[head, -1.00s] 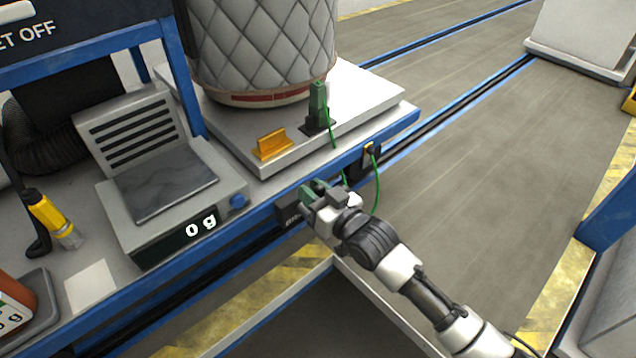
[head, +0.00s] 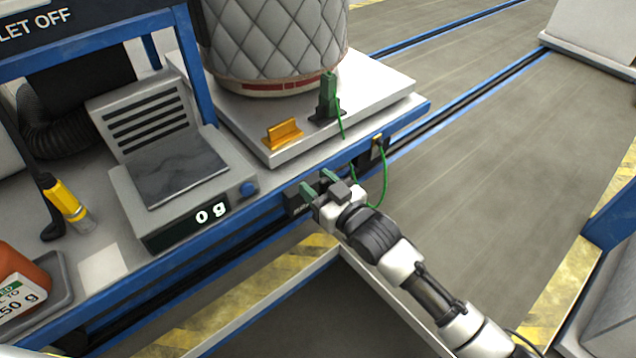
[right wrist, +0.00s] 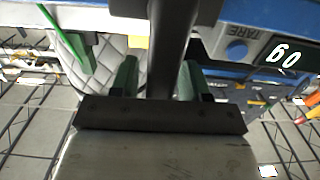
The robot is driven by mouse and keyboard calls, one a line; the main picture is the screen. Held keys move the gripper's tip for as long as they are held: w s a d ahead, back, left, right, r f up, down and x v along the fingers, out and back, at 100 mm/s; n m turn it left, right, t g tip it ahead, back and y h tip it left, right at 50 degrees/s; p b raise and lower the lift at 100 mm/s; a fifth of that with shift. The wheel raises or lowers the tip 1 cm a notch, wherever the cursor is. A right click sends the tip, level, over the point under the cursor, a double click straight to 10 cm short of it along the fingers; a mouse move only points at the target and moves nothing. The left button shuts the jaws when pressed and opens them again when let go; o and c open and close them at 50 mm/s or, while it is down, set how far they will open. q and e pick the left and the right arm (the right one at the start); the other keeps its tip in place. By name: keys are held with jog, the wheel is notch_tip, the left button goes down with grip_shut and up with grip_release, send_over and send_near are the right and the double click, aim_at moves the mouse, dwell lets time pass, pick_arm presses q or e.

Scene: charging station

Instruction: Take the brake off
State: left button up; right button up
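The brake unit (head: 298,197) is a dark box on the blue front rail of the bench, with lettering too small to read in full. My right gripper (head: 317,183) is right at it, partly covering it. In the right wrist view a dark upright bar (right wrist: 172,45), which looks like the brake lever, stands between the two green fingers of this gripper (right wrist: 156,78). The fingers are apart, with a gap visible beside the bar, so the gripper looks open around it. The lever's lower end is hidden. My left gripper is not in view.
A scale (head: 170,185) reading 0 g stands left. A quilted drum (head: 275,40) rests on a pale platform (head: 385,85) with an orange block (head: 283,133) and a green clamp (head: 328,97). Its green cable (head: 386,185) hangs close to my gripper.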

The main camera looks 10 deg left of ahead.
jog(key=v, duration=1)
jog(key=shift+s+d, duration=0.25)
jog(key=shift+d, duration=0.05)
jog(key=shift+r, duration=0.1)
